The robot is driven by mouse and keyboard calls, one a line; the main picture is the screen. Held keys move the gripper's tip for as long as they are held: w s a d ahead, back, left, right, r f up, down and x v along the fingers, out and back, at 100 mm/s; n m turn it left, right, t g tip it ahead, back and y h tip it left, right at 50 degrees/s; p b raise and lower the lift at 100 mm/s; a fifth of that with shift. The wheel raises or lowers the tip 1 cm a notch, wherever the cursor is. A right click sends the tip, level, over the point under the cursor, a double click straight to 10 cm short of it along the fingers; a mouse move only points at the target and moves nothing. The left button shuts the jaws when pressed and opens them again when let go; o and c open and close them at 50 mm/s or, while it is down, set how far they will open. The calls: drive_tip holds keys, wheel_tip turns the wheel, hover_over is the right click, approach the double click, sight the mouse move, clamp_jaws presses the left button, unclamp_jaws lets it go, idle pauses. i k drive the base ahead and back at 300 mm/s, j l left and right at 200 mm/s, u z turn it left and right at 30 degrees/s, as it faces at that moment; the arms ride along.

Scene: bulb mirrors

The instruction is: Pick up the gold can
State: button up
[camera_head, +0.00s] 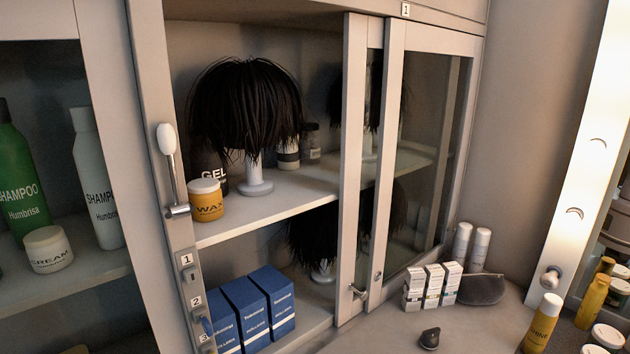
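A gold can (541,325) with a white cap stands upright at the lower right of the head view, on the counter in front of the lit mirror. Its bottom is cut off by the frame edge. Dark lettering runs along its side. My gripper is not in view, and nothing is seen touching the can.
White jars (606,338) stand just right of the can. A small black object (430,338) lies on the counter to its left. Small white boxes (432,287) and a dark pouch (481,289) sit farther back. A cabinet with glass doors (425,150) fills the left and middle.

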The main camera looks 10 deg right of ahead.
sight(546, 316)
drive_tip(key=z, duration=1.45)
drive_tip(key=i+l+u, duration=0.2)
drive_tip(key=i+l, duration=0.2)
drive_tip(key=i, duration=0.2)
